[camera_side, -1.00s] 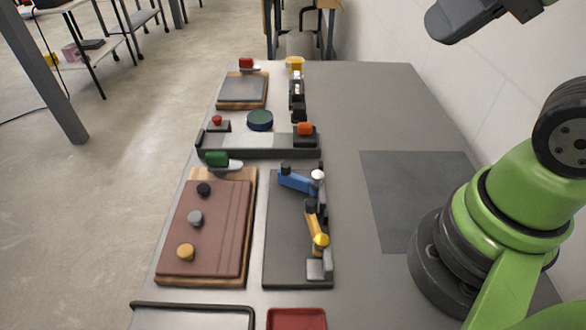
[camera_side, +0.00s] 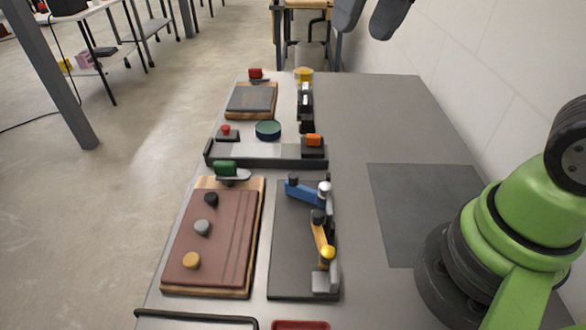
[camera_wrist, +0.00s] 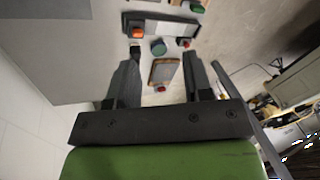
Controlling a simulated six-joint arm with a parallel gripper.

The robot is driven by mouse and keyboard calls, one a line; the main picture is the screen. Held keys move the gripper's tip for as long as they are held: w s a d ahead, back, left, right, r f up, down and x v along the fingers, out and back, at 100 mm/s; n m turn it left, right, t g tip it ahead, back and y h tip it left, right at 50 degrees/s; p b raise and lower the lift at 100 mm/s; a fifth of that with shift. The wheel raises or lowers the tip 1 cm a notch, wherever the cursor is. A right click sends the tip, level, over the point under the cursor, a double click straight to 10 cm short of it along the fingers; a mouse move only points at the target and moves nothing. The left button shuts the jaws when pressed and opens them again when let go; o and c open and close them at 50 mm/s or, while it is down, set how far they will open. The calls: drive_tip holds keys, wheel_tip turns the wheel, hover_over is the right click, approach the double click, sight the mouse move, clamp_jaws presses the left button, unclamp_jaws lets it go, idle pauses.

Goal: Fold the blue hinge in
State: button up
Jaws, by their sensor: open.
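The blue hinge (camera_side: 305,190) is a short blue bar on a dark plate (camera_side: 290,255) in the side view. A black knob stands at its left end and a silver ball-topped post at its right end. The bar lies nearly across the plate, sloping slightly down to the right, and sticks out to the left of the post. Below it is a yellow hinge (camera_side: 320,236) with a yellow ball. My gripper (camera_wrist: 160,72) is open and empty in the wrist view, high above the bench and away from the blue hinge. The blue hinge cannot be made out in the wrist view.
A brown board (camera_side: 212,245) with several knobs and a green-handled part (camera_side: 226,168) lies left of the plate. The bench right of the plate is clear.

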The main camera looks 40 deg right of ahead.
drive_tip(key=w+a+f+g, duration=0.1)
drive_tip(key=w+f+g, duration=0.2)
drive_tip(key=w+f, duration=0.35)
drive_tip(key=g, duration=0.4)
approach(293, 175)
drive_tip(key=shift+m, duration=0.4)
drive_tip(key=x, duration=0.9)
drive_tip(key=shift+f, duration=0.1)
clamp_jaws()
